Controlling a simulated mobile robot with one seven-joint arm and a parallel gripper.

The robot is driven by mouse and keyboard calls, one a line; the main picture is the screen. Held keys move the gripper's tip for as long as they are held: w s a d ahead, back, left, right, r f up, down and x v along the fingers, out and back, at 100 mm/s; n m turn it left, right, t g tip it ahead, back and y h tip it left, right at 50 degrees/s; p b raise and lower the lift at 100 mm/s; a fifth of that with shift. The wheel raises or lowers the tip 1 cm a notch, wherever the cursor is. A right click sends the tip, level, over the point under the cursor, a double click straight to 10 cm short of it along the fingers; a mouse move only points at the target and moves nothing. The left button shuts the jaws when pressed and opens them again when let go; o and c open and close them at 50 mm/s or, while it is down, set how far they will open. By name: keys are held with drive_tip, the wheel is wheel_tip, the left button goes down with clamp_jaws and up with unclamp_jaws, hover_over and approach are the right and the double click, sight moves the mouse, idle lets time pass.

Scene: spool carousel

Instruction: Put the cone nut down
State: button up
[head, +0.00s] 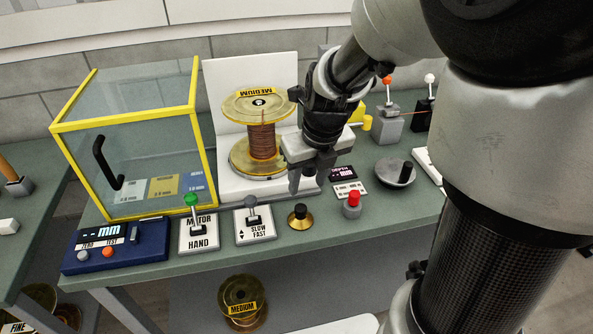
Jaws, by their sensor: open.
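The cone nut (300,222), a brass cone-shaped piece with a black top, appears to stand upright on the front part of the green bench (400,215). My gripper (305,187) is open and points down. In the picture it is just above the cone nut, apart from it, with nothing visible between its fingers. The gap's depth is hard to judge.
Behind my gripper a MEDIUM spool (262,140) stands by a white panel (215,90). A yellow-framed clear box (125,165) is at left. Lever plates (198,240), a red-topped button (351,205) and a grey disc (393,175) flank the nut.

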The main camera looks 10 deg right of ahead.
drive_tip(key=s+r+n+t, duration=0.1)
drive_tip(key=s+r+n, duration=0.5)
drive_tip(key=n, duration=1.1)
drive_tip(key=s+r+n+t, duration=0.1)
drive_tip(key=s+r+n, duration=0.5)
drive_tip(key=n, duration=1)
drive_tip(key=s, duration=0.3)
drive_tip(key=shift+s+a+r+n+h, duration=0.2)
drive_tip(key=shift+s+a+n+h, duration=0.1)
drive_tip(key=shift+n, duration=0.1)
wheel_tip(320, 180, up, 5)
drive_tip(key=p, duration=0.5)
drive_tip(key=shift+r, duration=0.15)
